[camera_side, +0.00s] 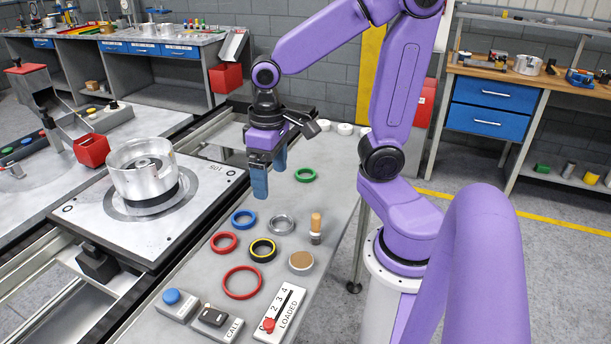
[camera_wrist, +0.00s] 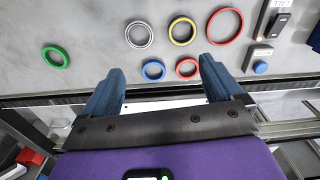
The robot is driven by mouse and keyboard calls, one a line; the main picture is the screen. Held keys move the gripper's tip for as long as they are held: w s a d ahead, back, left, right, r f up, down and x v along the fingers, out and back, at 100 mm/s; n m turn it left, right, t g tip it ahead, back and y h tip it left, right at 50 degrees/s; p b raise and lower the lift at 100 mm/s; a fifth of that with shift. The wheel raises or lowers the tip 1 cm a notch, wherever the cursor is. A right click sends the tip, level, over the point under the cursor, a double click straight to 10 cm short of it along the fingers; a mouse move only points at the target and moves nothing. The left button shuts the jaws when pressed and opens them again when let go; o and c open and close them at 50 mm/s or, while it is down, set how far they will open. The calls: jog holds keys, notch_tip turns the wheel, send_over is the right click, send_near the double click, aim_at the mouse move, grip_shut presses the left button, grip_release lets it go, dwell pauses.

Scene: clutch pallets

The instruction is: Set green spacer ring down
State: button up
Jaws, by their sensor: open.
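The green spacer ring (camera_side: 305,181) lies flat on the grey bench top, away from the other rings. In the wrist view the green ring (camera_wrist: 45,57) is at the left, outside the jaws. My gripper (camera_side: 269,172) has its blue fingers apart with nothing between them. It hangs near the bench's left edge, left of the green ring in the side view. In the wrist view my gripper (camera_wrist: 162,68) also shows wide apart fingers, with the green ring clear of both.
A blue ring (camera_side: 233,222), a silver ring (camera_side: 281,232), red rings and a yellow-black ring lie nearer the camera. A brush (camera_side: 316,225), a CALL button box and a LOADED slider panel (camera_side: 291,310) stand there too. A metal housing (camera_side: 118,185) sits on a pallet (camera_side: 215,177) at left.

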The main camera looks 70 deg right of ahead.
jog(key=w+d+m, duration=0.4)
jog(key=d+m, duration=0.2)
jog(key=r+m, duration=0.2)
jog(key=m, duration=1.2)
send_over(306, 168)
jog(key=a, duration=0.2)
jog(key=f, duration=1.2)
jog(key=shift+s+f, duration=0.15)
jog(key=shift+s, duration=0.2)
notch_tip(306, 168, down, 4)
jog(key=shift+s+a+r, duration=0.1)
jog(key=shift+a+r, duration=0.05)
jog(key=shift+f, duration=0.8)
jog(key=c, duration=1.2)
